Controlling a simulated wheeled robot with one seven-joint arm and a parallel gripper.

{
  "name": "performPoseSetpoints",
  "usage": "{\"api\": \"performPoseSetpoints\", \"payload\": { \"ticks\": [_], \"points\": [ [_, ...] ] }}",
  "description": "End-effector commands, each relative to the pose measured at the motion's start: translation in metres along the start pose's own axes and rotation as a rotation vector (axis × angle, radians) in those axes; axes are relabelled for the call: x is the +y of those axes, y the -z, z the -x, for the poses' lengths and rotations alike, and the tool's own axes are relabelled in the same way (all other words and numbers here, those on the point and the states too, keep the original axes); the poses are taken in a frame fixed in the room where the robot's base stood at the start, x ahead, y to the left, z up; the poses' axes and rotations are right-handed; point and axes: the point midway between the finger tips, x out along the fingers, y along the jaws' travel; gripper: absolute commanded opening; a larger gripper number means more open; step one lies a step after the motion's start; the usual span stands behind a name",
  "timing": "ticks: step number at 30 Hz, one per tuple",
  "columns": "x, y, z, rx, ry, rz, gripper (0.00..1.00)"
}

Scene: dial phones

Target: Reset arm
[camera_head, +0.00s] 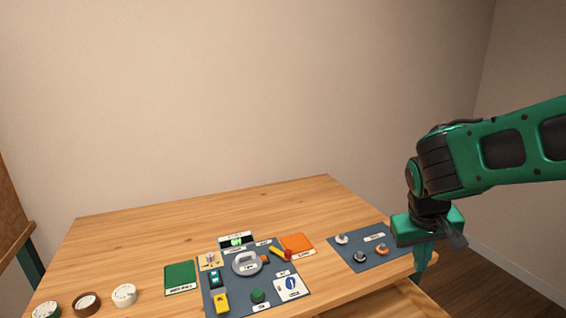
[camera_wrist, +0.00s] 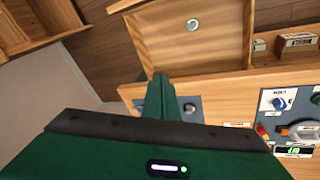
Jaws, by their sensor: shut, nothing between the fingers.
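My gripper (camera_head: 421,262) points down at the right edge of the wooden table, beside the small blue-grey panel with several knobs (camera_head: 345,262). Its green fingers are together with nothing between them. In the wrist view my gripper (camera_wrist: 160,78) shows its fingertips close together over the table edge, in front of an open wooden drawer (camera_wrist: 225,50). The arm reaches in from the right side of the head view. The gripper touches no object that I can make out.
A larger control panel (camera_head: 215,303) with a grey dial, buttons and switches lies mid-table. A green card (camera_head: 180,277) and an orange card (camera_head: 297,243) lie beside it. Dial discs, one white (camera_head: 124,295) and one brown (camera_head: 87,304), are at the front left. The table's back is clear.

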Motion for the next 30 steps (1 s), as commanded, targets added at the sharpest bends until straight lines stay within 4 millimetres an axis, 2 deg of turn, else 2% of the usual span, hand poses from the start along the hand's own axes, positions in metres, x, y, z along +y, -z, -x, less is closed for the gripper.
{"api": "performPoseSetpoints", "payload": {
  "ticks": [1, 6, 10, 15, 18, 21, 30],
  "points": [
    [0.023, -0.018, 0.001, -0.03, 0.009, -0.058, 0.0],
    [0.076, -0.085, 0.005, -0.138, 0.054, -0.228, 0.0],
    [0.099, -0.137, 0.011, -0.209, 0.099, -0.348, 0.0],
    [0.108, -0.189, 0.018, -0.271, 0.154, -0.461, 0.0],
    [0.109, -0.206, 0.021, -0.291, 0.174, -0.499, 0.0],
    [0.108, -0.214, 0.022, -0.3, 0.185, -0.514, 0.0],
    [0.108, -0.215, 0.023, -0.303, 0.186, -0.516, 0.0]
  ]
}}
